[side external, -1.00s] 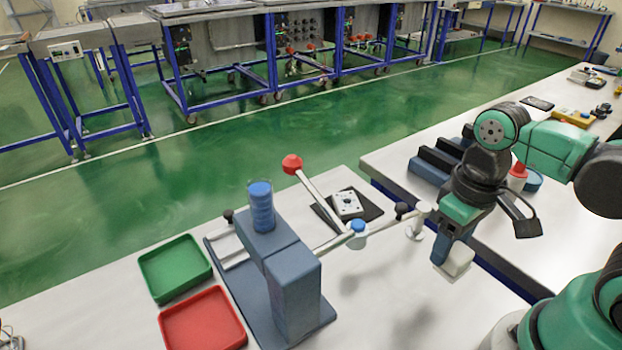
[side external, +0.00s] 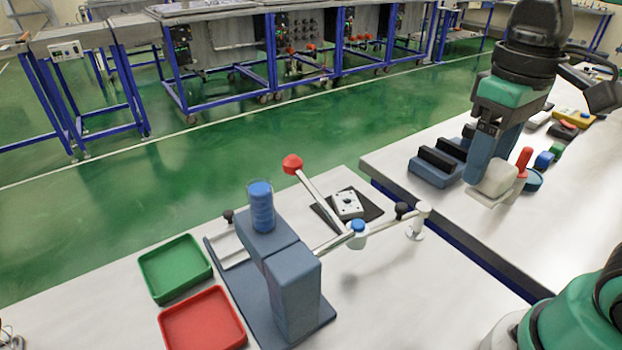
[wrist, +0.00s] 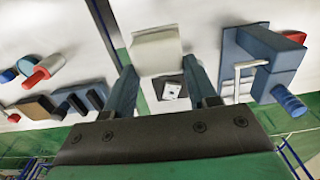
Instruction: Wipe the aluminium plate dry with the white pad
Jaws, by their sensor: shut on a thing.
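My gripper (side external: 488,160) is shut on the white pad (side external: 497,178) and holds it over the right-hand bench. In the wrist view the pad (wrist: 157,48) sits between the two fingers. The aluminium plate (side external: 347,204) lies on a black mat (side external: 372,208) on the left bench, well to the left of my gripper. The plate also shows between the fingers in the wrist view (wrist: 171,91). Whether its surface is wet is too small to tell.
A blue-grey press (side external: 292,290) with a red-knobbed lever (side external: 292,164) stands left of the plate. Black-topped blue blocks (side external: 435,165) and a red-handled tool (side external: 523,162) are near my gripper. A gap divides the benches.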

